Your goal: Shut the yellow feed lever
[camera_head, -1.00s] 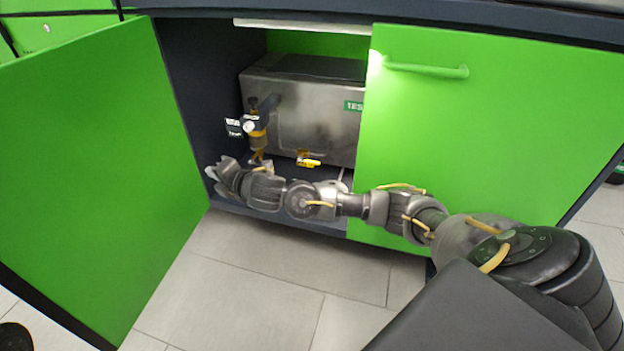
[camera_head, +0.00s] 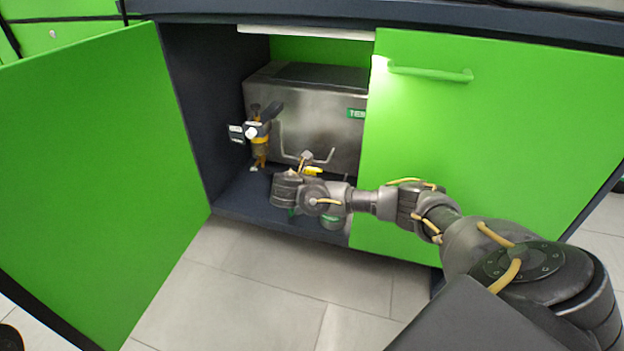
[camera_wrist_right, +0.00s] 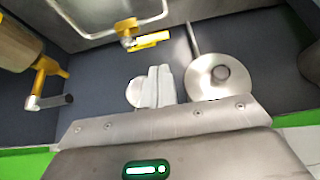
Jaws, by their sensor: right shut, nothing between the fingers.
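The yellow lever (camera_head: 313,170) sits low in front of the steel box in the open cabinet. In the right wrist view the lever (camera_wrist_right: 151,40) points to the right from its brass valve body (camera_wrist_right: 126,27), at the bottom of a bent pipe. My right gripper (camera_wrist_right: 158,86) is shut and empty, with its fingertips short of the lever and apart from it in that view. In the head view my right wrist (camera_head: 288,188) is at the cabinet opening, just below the lever; its fingertips cannot be made out there. My left gripper is not in view.
A brass regulator with gauge (camera_head: 258,138) stands at the cabinet's left. A second valve with a grey lever (camera_wrist_right: 52,101) is left of my fingers. A round metal disc (camera_wrist_right: 208,88) is to their right. The open green door (camera_head: 95,170) and closed green door (camera_head: 480,130) flank the opening.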

